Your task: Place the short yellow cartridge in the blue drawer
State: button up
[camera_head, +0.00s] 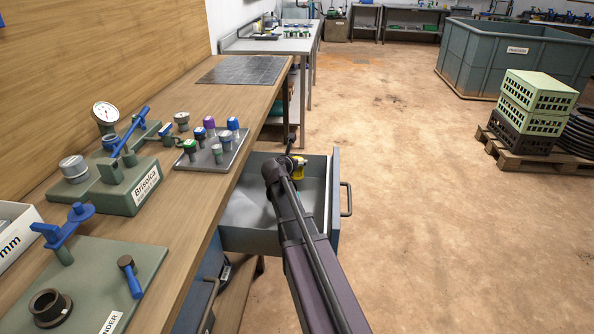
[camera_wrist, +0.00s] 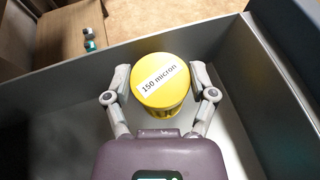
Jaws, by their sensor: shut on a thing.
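The short yellow cartridge (camera_wrist: 160,84) has a round yellow top with a white label reading "150 micron". My gripper (camera_wrist: 160,88) has its two fingers on either side of the cartridge and is shut on it. The drawer (camera_head: 243,236) is pulled out from under the bench, with a grey inside and a blue front (camera_head: 335,200). In the wrist view the drawer walls (camera_wrist: 50,68) surround the cartridge. In the head view the cartridge (camera_head: 299,164) shows in part beyond my arm, within the drawer's outline. Whether it touches the drawer floor I cannot tell.
A tray (camera_head: 228,157) with several capped cartridges stands on the wooden bench (camera_head: 186,214) left of the drawer. A green fixture with a gauge (camera_head: 106,113) stands farther left. The floor right of the drawer is clear up to a pallet of crates (camera_head: 530,105).

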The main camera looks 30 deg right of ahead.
jog(key=shift+f+b, duration=1.65)
jog(key=shift+f, duration=0.15)
jog(key=shift+f, duration=0.15)
jog(key=o, duration=1.1)
jog(key=shift+s+a+r, duration=0.1)
jog(key=shift+a+r, duration=0.05)
jog(key=shift+r, duration=0.15)
jog(key=p+v, duration=0.4)
jog(key=v, duration=0.7)
jog(key=shift+s+a+p, duration=0.15)
jog(key=shift+a+p, duration=0.1)
jog(key=shift+p, duration=0.05)
jog(key=shift+r, duration=0.1)
